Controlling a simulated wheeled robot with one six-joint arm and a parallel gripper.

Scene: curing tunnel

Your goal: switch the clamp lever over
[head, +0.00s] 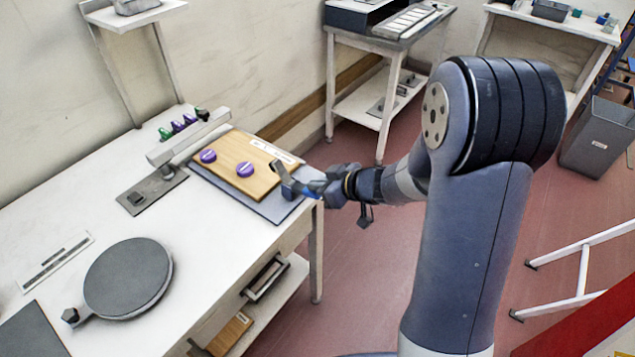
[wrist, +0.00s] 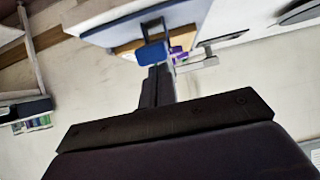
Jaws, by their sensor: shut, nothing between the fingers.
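My gripper (head: 300,187) is shut and empty at the right front corner of the white bench, beside the wooden board. In the wrist view its fingers (wrist: 155,85) point towards the bench, with a blue piece (wrist: 152,53) at their tips. The blue also shows in the head view (head: 311,191). I cannot tell whether the blue piece is the clamp lever's grip or touches the fingers. The wooden board (head: 228,163) carries two purple round knobs (head: 245,169) and lies on a grey plate (head: 272,208). No other clamp lever is clearly visible.
A round grey plate (head: 128,278) lies on the left of the bench (head: 200,235). A second bench (head: 350,95) stands behind.

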